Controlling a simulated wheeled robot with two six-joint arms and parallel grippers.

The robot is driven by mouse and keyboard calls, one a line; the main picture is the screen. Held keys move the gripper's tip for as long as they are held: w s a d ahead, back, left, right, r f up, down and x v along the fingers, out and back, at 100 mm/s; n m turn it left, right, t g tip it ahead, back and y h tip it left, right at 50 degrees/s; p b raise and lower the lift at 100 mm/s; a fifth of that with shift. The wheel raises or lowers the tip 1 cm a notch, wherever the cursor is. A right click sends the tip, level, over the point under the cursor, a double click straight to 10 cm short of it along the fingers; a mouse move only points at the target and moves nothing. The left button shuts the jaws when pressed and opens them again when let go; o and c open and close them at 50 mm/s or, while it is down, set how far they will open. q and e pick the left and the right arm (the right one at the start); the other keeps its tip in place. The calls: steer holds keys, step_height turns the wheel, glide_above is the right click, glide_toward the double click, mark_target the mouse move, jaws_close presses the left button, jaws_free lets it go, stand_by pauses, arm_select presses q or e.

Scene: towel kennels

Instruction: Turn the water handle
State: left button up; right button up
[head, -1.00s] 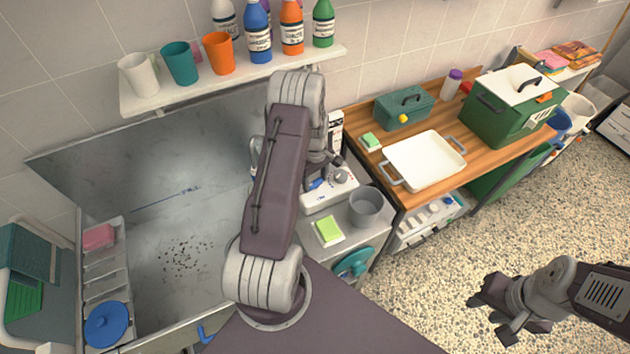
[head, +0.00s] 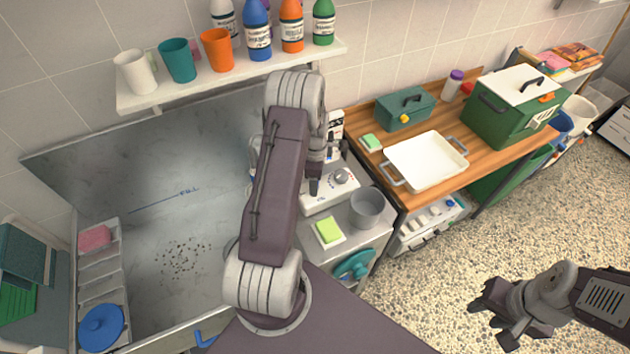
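A white control panel (head: 328,196) with a round grey knob (head: 340,177) and small blue and red marks sits right of the steel basin. I cannot tell for certain which part is the water handle. My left gripper (head: 318,182) reaches down over the panel's left part, left of the knob. Its arm hides much of it, so its opening and any contact are unclear. My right gripper (head: 500,313) hangs empty over the speckled floor, its dark fingers apart.
The steel basin (head: 150,235) has dark specks and a "FILL" line. A grey pot (head: 367,207) and a green sponge (head: 328,230) stand below the panel. A shelf (head: 240,76) with cups and bottles hangs above. A white tray (head: 425,160) lies on the wooden table (head: 395,115).

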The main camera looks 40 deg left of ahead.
arm_select(q)
steer(key=shift+w+a+r+n, duration=0.1)
steer(key=shift+w+r+n, duration=0.1)
steer(key=shift+n, duration=0.2)
steer(key=o, duration=1.3)
steer(key=shift+o, duration=0.3)
steer(key=shift+s, duration=0.1)
steer(key=shift+f, duration=0.1)
steer(key=shift+r, duration=0.45)
step_height(320, 180, up, 8)
steer(key=shift+f+b, duration=0.1)
steer(key=shift+b, duration=1.05)
steer(key=shift+r, duration=0.2)
